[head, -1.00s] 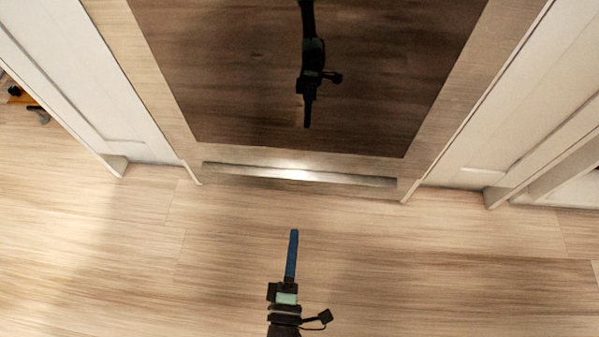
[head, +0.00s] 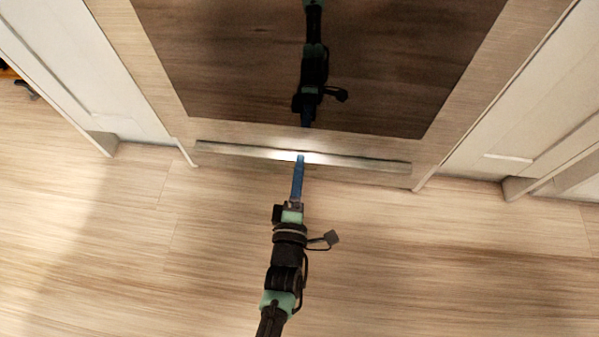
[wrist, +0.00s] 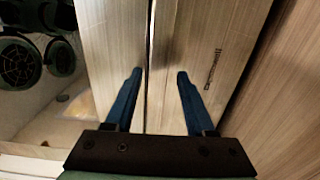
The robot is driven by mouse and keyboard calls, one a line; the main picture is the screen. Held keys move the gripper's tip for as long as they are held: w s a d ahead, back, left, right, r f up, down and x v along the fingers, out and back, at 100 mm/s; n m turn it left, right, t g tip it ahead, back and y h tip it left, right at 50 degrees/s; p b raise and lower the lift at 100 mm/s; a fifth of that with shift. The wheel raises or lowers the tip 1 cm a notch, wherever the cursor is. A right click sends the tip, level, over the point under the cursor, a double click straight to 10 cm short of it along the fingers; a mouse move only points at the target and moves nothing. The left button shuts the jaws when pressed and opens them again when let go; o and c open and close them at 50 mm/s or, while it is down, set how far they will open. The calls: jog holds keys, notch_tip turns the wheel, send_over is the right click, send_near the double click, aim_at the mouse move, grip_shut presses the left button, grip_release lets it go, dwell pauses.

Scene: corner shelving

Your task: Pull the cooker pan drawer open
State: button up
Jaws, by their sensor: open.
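The cooker front stands ahead, with a dark glass door (head: 240,70) and a pale metal strip or handle edge (head: 235,150) along its bottom. My gripper (head: 300,157) is at the middle of this strip, low in front of the cooker. In the wrist view my gripper (wrist: 158,72) is open, its two blue fingers spread with nothing between them. The fingers lie on either side of a narrow seam between two wood-grain panels, the left panel (wrist: 110,35) and the right panel (wrist: 225,35) with small lettering. I cannot tell whether the fingertips touch.
White cabinet fronts stand left (head: 85,75) and right (head: 520,120) of the cooker. The wood-look floor (head: 420,260) is clear in front. The glass mirrors my arm. Dark round parts at the left of the wrist view are unclear.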

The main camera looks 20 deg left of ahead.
jog(key=shift+w+a, duration=0.1)
jog(key=shift+w, duration=0.25)
jog(key=c, duration=0.8)
grip_shut()
jog(key=shift+s+f, duration=0.1)
jog(key=shift+f, duration=0.1)
